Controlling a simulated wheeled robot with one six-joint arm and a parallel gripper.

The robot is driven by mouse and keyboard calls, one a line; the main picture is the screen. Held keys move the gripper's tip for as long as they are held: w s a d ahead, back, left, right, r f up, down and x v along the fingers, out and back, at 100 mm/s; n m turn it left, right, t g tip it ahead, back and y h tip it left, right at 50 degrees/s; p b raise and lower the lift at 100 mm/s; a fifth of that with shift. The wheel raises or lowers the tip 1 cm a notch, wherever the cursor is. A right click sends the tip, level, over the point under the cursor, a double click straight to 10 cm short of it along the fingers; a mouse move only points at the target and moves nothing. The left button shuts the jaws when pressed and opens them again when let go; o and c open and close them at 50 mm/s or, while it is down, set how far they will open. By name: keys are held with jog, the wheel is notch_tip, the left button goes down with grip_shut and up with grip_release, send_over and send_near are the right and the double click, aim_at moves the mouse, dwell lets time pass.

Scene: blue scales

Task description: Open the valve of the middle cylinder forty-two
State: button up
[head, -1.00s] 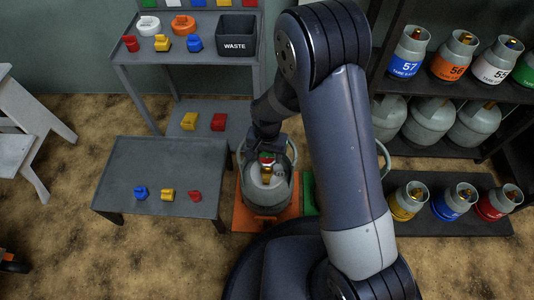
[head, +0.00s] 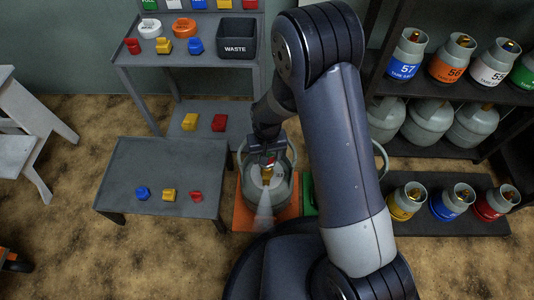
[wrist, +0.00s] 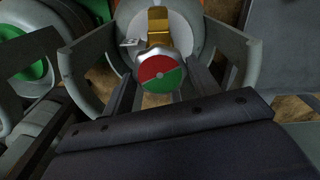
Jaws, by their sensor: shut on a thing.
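A grey gas cylinder (head: 284,192) stands upright on an orange scale (head: 243,215), with a collar around its top. No number on it is readable. Its brass valve (head: 267,179) shows below my gripper (head: 269,158). The wrist view shows the brass valve body (wrist: 158,22) and a round valve knob (wrist: 160,72), half red and half green. My gripper (wrist: 162,80) is shut on the knob, one finger on each side, inside the collar. A pale spray (head: 264,215) comes from the valve toward the front. My arm hides much of the neighbouring cylinder.
A green scale (head: 309,195) lies just right of the orange one, mostly behind my arm. A low grey table (head: 150,160) with small blue, yellow and red pieces stands at left. A black waste bin (head: 237,38) is behind. Shelves of cylinders (head: 429,121) stand at right.

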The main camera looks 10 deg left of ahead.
jog(key=n+p, duration=0.1)
jog(key=n, duration=0.4)
jog(key=shift+n, duration=0.4)
dwell(0.3)
jog(key=o, duration=1)
jog(key=shift+r, duration=0.1)
notch_tip(320, 180, up, 11)
jog(key=p, duration=0.4)
jog(key=shift+f, duration=0.2)
